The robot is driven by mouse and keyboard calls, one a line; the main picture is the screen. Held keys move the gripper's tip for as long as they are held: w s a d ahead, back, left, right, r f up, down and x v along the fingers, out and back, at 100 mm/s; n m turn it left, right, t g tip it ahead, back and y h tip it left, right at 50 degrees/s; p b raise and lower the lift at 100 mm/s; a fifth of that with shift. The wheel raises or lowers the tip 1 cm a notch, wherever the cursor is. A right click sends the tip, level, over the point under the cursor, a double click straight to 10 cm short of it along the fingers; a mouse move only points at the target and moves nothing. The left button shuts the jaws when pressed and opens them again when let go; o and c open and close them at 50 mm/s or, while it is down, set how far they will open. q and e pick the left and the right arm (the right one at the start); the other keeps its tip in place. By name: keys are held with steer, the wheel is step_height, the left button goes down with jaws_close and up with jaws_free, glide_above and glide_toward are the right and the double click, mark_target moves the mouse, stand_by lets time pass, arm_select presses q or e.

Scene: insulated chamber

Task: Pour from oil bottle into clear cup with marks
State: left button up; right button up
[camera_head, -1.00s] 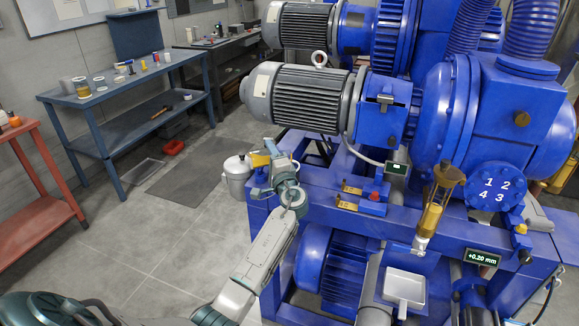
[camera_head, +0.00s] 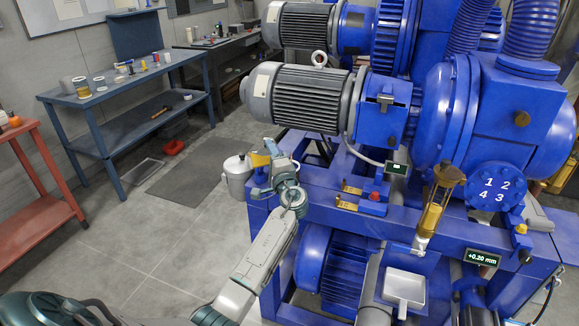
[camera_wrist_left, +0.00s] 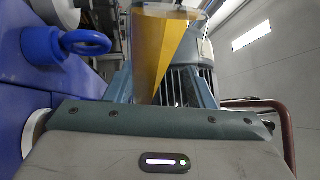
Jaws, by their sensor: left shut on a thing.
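My left gripper (camera_head: 268,157) is shut on a clear vessel with yellow contents (camera_head: 260,160), which looks like the oil bottle. It is held in the air at the left side of the blue machine. In the left wrist view the vessel (camera_wrist_left: 158,45) fills the top middle, and its yellow contents have a slanted edge. I cannot make out a clear cup with marks. My right gripper is not in view.
A metal pot (camera_head: 238,178) stands on the floor beside the gripper. The blue machine (camera_head: 400,215) with its grey motor (camera_head: 300,98) fills the right. A blue workbench (camera_head: 125,85) with small items stands far left. Floor between is mostly free.

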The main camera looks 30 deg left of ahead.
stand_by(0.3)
